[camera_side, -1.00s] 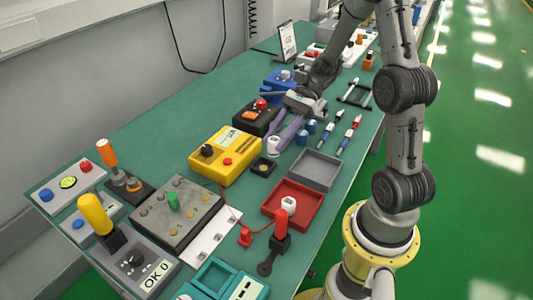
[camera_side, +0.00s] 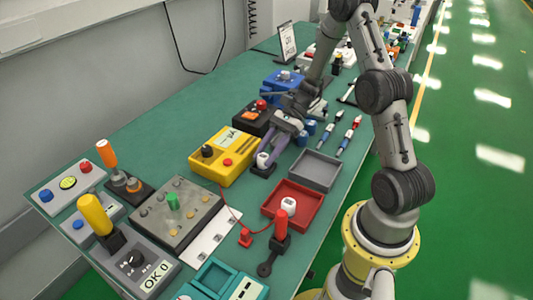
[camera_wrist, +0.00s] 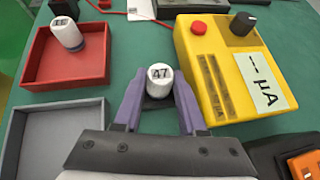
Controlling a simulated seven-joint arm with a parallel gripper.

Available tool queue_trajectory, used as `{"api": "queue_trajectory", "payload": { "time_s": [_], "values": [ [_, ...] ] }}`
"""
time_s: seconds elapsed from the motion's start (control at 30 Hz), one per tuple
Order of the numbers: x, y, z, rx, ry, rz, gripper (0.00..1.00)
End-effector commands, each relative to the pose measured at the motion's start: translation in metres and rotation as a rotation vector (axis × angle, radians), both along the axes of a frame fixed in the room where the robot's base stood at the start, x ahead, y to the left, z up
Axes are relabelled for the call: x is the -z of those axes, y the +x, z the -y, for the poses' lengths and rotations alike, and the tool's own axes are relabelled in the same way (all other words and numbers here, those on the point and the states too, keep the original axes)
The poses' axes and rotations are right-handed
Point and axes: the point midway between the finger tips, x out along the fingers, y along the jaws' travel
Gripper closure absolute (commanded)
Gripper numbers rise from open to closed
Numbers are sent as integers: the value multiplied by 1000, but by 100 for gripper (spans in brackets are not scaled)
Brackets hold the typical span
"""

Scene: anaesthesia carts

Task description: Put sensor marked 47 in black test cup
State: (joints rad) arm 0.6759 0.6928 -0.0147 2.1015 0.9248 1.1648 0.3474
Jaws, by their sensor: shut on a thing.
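A white cylindrical sensor marked 47 (camera_wrist: 159,82) stands upright between the purple fingers of my gripper (camera_wrist: 158,98), which is shut on it. In the side view the same sensor (camera_side: 262,159) is at the tips of my gripper (camera_side: 268,153). The square black test cup (camera_side: 262,171) is directly below the sensor, on the table beside the yellow meter. In the wrist view only dark edges of the cup (camera_wrist: 152,103) show under and around the sensor. Its opening is hidden, and I cannot tell whether the sensor's lower end is inside it.
A yellow µA meter (camera_side: 225,157) stands close beside the cup. A red tray (camera_side: 294,204) holds another white sensor (camera_side: 288,204). An empty grey tray (camera_side: 316,170) lies beside it. A red cable crosses the table nearby.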

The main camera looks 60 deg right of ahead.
Motion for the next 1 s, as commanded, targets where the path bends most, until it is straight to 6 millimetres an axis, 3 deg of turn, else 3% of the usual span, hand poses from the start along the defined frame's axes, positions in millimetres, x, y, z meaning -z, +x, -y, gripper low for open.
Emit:
{"api": "queue_trajectory", "payload": {
  "time_s": [0.07, 0.1, 0.17, 0.57, 1.0],
  "values": [
    [2, 0, 0, 0, 0, 0, 100],
    [2, 0, 0, 0, 0, 0, 54],
    [2, 0, 0, 0, 0, 0, 47],
    [-4, -1, 5, 1, 0, 2, 47],
    [-50, -14, 72, 3, -3, 3, 47]
  ]
}}
